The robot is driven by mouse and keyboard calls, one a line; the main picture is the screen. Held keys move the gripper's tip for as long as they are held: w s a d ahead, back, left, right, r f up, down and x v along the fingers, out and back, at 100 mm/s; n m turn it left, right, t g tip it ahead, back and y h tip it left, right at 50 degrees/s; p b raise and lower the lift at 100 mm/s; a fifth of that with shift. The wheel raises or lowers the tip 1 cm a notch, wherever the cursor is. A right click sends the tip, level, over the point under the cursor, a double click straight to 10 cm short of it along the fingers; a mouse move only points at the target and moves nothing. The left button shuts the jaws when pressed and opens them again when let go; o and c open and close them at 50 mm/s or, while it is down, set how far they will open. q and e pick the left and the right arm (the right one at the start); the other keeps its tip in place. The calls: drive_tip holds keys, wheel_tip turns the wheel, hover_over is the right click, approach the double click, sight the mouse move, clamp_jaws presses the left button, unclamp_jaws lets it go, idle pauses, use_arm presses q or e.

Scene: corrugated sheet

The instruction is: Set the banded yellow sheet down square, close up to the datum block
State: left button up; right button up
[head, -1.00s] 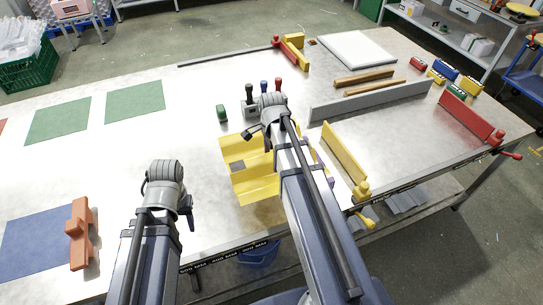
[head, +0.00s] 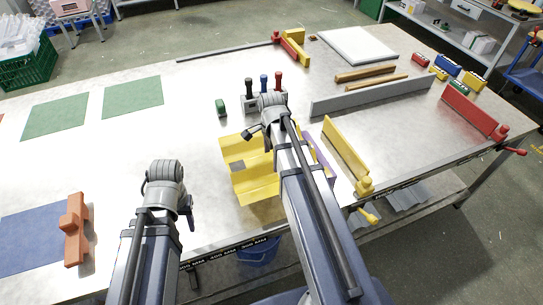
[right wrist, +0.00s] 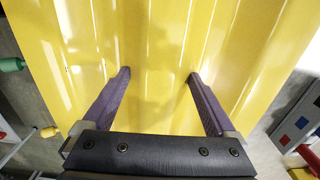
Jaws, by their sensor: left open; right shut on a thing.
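The yellow corrugated sheet (head: 256,185) hangs under my right forearm, over the front middle of the bench; a grey patch shows on it. In the right wrist view the sheet (right wrist: 160,35) fills most of the picture. My right gripper (right wrist: 159,74) is shut on it, with purple fingers reaching over its ribs. The arm hides part of the sheet, and I cannot tell its height above the bench. My left gripper (head: 187,208) is open and empty at the front left, apart from everything. An orange block (head: 76,230) stands by a blue mat; I cannot tell whether it is the datum block.
A yellow fence (head: 345,150) and a grey fence (head: 372,96) stand right of the sheet, a red fence (head: 470,110) further right. A peg holder (head: 264,100) and green block (head: 221,107) stand behind the sheet. Bare bench lies between the green mats (head: 132,96) and sheet.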

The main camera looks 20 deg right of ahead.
sight(190, 242)
use_arm(q)
drive_tip(key=shift+f+b, duration=3.25)
drive_tip(key=shift+f, duration=0.3)
use_arm(e)
drive_tip(key=shift+f, duration=3.55)
use_arm(q)
drive_tip(key=shift+r, duration=0.2)
use_arm(e)
drive_tip(key=shift+d+r, duration=0.25)
drive_tip(key=shift+d, duration=0.4)
drive_tip(key=o, duration=1.6)
drive_tip(key=shift+c, duration=0.2)
wheel_tip(190, 242, up, 8)
drive_tip(key=p, duration=0.8)
use_arm(q)
wheel_tip(190, 242, up, 8)
use_arm(e)
drive_tip(key=shift+f, duration=0.1)
